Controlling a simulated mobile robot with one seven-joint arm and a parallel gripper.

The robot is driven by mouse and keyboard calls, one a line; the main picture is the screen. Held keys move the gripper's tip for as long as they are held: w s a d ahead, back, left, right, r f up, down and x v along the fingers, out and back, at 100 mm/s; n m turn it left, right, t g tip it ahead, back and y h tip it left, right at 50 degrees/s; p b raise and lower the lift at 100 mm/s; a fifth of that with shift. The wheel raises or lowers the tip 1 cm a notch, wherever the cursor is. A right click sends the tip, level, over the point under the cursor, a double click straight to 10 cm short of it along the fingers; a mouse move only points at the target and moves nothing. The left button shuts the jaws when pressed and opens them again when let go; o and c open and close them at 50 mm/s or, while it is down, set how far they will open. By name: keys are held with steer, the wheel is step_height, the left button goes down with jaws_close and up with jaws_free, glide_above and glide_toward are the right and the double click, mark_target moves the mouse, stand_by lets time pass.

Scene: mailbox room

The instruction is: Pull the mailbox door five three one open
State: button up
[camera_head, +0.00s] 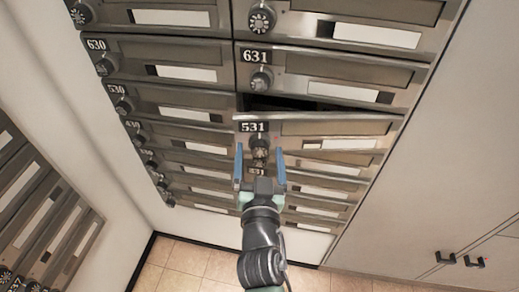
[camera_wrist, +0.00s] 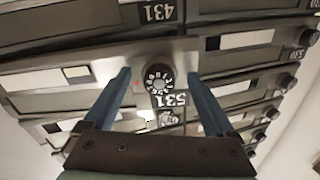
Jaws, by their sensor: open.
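Mailbox door 531 (camera_head: 335,129) is a grey metal door with a black number plate, a white label strip and a round dial knob (camera_head: 259,147). It stands ajar: its top edge tilts outward and a dark gap shows above it. My gripper (camera_head: 260,152) is open, its two blue fingers on either side of the knob, with space between each finger and the knob. In the wrist view the picture is upside down; the dial knob (camera_wrist: 158,78) and the 531 plate (camera_wrist: 170,100) show between the open fingers. Whether the fingertips touch the door is unclear.
Door 631 (camera_head: 330,78) is above and looks shut. Door 530 (camera_head: 170,100) is at the left with its own knob. More mailbox doors lie below, partly hidden by my arm. A plain panel (camera_head: 430,160) stands at the right; tiled floor (camera_head: 195,262) is below.

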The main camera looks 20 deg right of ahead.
steer(key=shift+w+d, duration=0.1)
steer(key=shift+w, duration=0.15)
jaws_close()
stand_by(0.4)
